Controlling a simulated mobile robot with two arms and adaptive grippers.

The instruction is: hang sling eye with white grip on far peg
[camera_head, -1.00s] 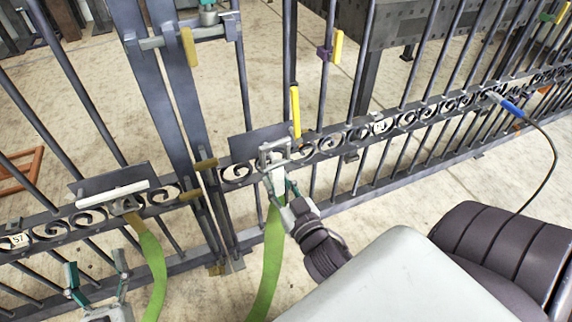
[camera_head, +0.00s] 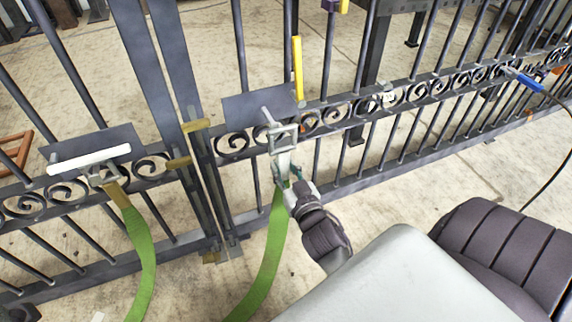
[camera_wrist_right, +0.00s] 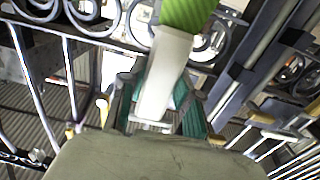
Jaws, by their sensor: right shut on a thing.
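My right gripper (camera_head: 286,182) is shut on the white grip (camera_head: 284,162) of a green sling (camera_head: 264,262). A square metal eye (camera_head: 284,136) sits at the top of this grip, in front of the right-hand plate (camera_head: 245,106) on the gate. A short pale peg (camera_head: 267,115) sticks out there, right at the eye's top edge; I cannot tell whether it passes through the eye. In the right wrist view the white grip (camera_wrist_right: 165,75) lies between my teal fingers, with the green sling (camera_wrist_right: 190,12) above. My left gripper is not in view.
A second green sling (camera_head: 142,255) with a tan grip (camera_head: 117,194) hangs at the left plate (camera_head: 90,143), below a white bar (camera_head: 90,158). A yellow handle (camera_head: 297,68) stands right of the right plate. A blue-handled tool (camera_head: 524,81) with a cable is at the right.

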